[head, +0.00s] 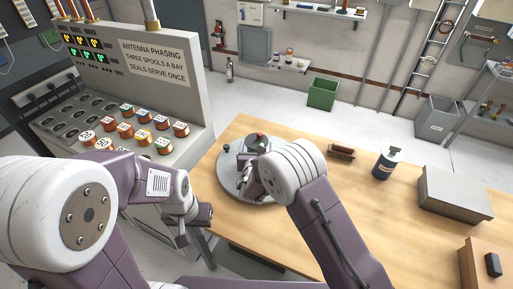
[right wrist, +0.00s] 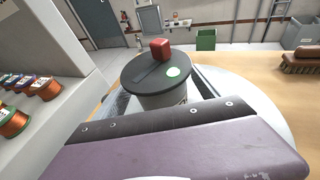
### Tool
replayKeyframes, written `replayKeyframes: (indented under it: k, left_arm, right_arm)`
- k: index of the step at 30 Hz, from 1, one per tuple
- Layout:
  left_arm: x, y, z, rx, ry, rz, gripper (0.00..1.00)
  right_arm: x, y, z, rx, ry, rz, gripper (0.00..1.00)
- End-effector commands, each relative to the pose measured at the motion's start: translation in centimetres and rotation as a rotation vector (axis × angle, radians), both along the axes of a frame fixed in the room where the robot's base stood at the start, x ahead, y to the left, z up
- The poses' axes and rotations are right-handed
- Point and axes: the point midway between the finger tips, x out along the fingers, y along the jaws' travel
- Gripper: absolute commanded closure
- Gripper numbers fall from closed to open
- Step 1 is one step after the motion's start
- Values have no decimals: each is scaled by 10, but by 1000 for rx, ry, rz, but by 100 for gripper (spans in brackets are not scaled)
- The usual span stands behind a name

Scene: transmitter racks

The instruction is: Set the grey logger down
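The grey logger (right wrist: 165,92) appears to be the grey cylinder with a dark lid, a red block and a pale green spot on top. It stands upright between the fingers of my right gripper (right wrist: 160,103), which look closed against its sides. In the head view the right gripper (head: 252,172) and logger (head: 257,142) are over a round grey plate (head: 231,183) on the wooden table. The logger's underside is hidden, so I cannot tell whether it touches the plate. My left gripper (head: 203,215) hangs by the table's left edge; its fingers are not clear.
A spool console (head: 185,85) with several spools stands left of the table (head: 310,215). A brown brush (head: 341,152), a dark bottle (head: 385,164), a grey box (head: 455,192) and a brown block (head: 483,268) stand to the right. The table's middle is clear.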

Motion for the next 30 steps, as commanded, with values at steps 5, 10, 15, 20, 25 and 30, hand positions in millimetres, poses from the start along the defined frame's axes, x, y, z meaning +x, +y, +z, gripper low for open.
replayKeyframes:
  k: [5,10,15,20,25,30]
  left_arm:
    - [0,0,0,0,0,0,100]
    - [0,0,7,0,0,0,100]
    - [0,0,2,0,0,0,100]
    - [0,0,-1,0,0,0,100]
    - [0,0,-3,0,0,0,100]
    - [0,0,-3,0,0,0,100]
  right_arm:
    - [0,0,0,0,0,0,16]
    - [0,0,7,0,0,0,16]
    - [-28,1,11,-1,1,3,16]
    - [-63,2,23,-1,0,4,16]
    - [-95,2,32,0,0,4,16]
    - [-112,1,38,-1,0,1,16]
